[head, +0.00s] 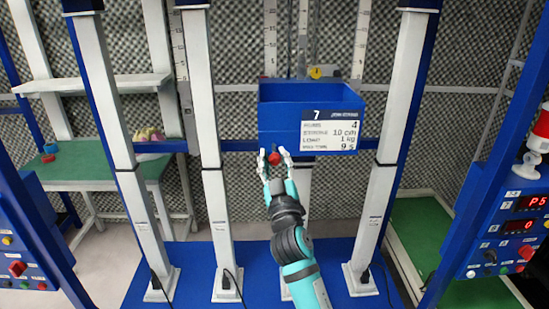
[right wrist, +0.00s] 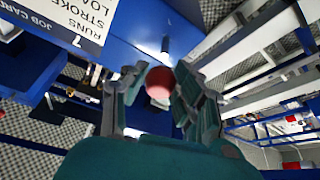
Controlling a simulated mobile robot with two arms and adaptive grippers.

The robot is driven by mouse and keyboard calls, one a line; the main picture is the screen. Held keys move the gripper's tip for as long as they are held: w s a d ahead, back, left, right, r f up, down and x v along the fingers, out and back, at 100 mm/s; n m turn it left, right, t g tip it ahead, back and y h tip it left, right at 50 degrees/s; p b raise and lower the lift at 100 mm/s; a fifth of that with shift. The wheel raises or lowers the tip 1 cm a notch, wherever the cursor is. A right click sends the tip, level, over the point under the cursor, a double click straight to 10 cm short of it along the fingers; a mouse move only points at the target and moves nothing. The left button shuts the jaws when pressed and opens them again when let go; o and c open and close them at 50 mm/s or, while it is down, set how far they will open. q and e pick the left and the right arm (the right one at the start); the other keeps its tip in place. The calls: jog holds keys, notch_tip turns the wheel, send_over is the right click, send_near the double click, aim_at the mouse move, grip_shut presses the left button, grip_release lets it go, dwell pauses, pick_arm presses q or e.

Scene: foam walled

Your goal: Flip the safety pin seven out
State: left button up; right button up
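The safety pin of unit seven shows as a red ball knob (head: 274,158) at the lower left of a blue box (head: 280,127) marked 7. In the right wrist view the red knob (right wrist: 159,82) sits at the end of a short shaft against blue metal. My right gripper (head: 274,155) reaches up from below, its fingers apart on either side of the knob. In the right wrist view the open fingers (right wrist: 160,88) flank the knob; I cannot tell whether either touches it. My left gripper is not in view.
White posts (head: 202,90) on a blue base stand left and right of the box. A white job card (head: 329,130) is on its front. A control panel with red displays (head: 521,225) is at the right. A green-topped table (head: 75,172) is at the left.

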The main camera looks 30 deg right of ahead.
jog(key=o, duration=0.5)
jog(key=shift+s+a, duration=0.15)
jog(key=shift+c, duration=0.2)
jog(key=shift+s+f, duration=0.1)
jog(key=shift+f, duration=0.05)
jog(key=v, duration=0.7)
